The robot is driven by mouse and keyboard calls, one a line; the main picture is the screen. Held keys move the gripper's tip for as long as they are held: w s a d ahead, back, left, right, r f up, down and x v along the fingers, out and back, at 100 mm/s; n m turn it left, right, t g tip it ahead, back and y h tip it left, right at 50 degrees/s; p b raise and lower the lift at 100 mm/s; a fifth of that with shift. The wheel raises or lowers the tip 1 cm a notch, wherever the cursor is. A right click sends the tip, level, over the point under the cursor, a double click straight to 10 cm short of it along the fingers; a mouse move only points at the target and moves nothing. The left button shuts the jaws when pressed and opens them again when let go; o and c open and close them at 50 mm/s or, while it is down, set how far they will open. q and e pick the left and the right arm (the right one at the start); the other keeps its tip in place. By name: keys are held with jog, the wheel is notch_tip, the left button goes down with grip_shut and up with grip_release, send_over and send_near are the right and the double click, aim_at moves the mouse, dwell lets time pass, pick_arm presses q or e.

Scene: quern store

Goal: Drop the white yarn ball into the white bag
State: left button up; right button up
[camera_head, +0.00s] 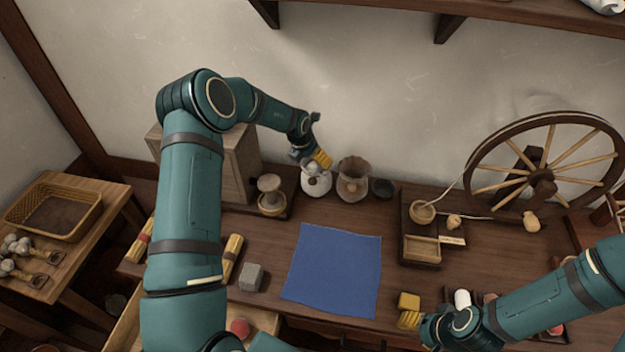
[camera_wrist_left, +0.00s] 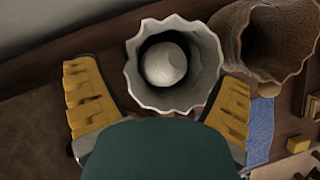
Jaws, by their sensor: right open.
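The white bag (camera_head: 317,187) stands open at the back of the table, against the wall. In the left wrist view its scalloped rim (camera_wrist_left: 208,50) surrounds a dark opening. The white yarn ball (camera_wrist_left: 165,64) shows within that opening, apart from both fingers. My left gripper (camera_head: 317,160) is over the bag, pointing down at it. Its yellow fingers stand wide apart with nothing between the pads, so it is open (camera_wrist_left: 158,105). How deep the ball sits is hard to tell. My right gripper (camera_head: 408,310) is open near the table's front edge, away from the bag.
A brown bag (camera_head: 352,185) stands close to the right of the white bag, with a dark bowl (camera_head: 382,188) beyond. A small stone quern (camera_head: 271,195) is to the left. A blue cloth (camera_head: 333,268) covers mid-table. A spinning wheel (camera_head: 545,165) stands at right.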

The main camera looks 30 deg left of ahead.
pick_arm(q)
jog(key=shift+r, duration=0.1)
jog(key=v, duration=1.1)
jog(key=shift+r, duration=0.4)
jog(key=shift+s+a, duration=0.1)
